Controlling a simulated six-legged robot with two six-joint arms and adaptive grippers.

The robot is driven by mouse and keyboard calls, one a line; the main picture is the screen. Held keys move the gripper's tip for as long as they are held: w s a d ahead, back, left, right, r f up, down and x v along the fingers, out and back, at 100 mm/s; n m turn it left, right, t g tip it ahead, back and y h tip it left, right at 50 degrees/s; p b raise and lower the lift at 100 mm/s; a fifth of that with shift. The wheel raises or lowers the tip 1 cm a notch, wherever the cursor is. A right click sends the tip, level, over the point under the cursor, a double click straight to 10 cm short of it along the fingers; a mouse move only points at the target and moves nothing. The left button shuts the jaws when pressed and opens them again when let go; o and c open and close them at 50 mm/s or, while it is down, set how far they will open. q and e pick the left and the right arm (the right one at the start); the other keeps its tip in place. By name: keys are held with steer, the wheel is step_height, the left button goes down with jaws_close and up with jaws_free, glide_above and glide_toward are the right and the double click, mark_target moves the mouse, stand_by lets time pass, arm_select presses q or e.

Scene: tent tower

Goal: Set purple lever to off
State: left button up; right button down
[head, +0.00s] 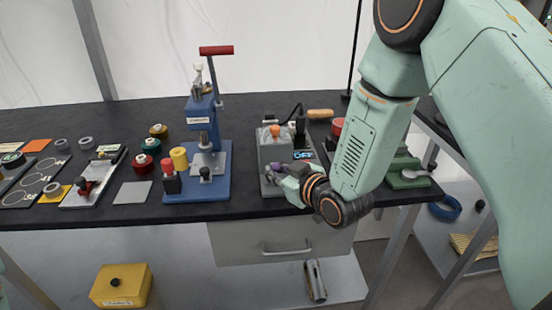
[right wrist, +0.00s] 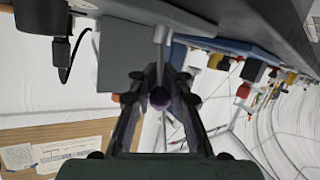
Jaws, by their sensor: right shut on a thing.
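The purple lever shows as a small purple knob (right wrist: 160,97) between the fingers of my right gripper (right wrist: 158,84) in the right wrist view. In the head view, my right gripper (head: 279,172) is at the front of a grey device (head: 268,152) on the black bench and hides most of the lever. The right gripper is shut on the purple lever. The device has an orange knob on top (head: 275,131) and a small blue-lit display (head: 303,155) that seems to read OFF. My left gripper is not in view.
A blue press (head: 201,120) with a red handle stands left of the device. Coloured spools (head: 158,131) and a white-grey fixture (head: 95,175) lie further left. A drawer (head: 285,243) hangs under the bench.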

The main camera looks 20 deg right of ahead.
steer(key=shift+w+d+r+m+g+p, duration=0.1)
steer(key=shift+w+r+m+g+p, duration=0.15)
steer(key=shift+g+p, duration=0.7)
steer(key=shift+w+r+m+g+p, duration=0.1)
steer(key=shift+w+m+g+p, duration=0.2)
steer(key=shift+p, duration=1.1)
steer(key=shift+w+f+g+p, duration=0.2)
steer(key=shift+g+p, duration=0.45)
steer(key=shift+p, duration=0.4)
steer(key=c, duration=1.3)
jaws_free()
steer(key=shift+o, duration=0.2)
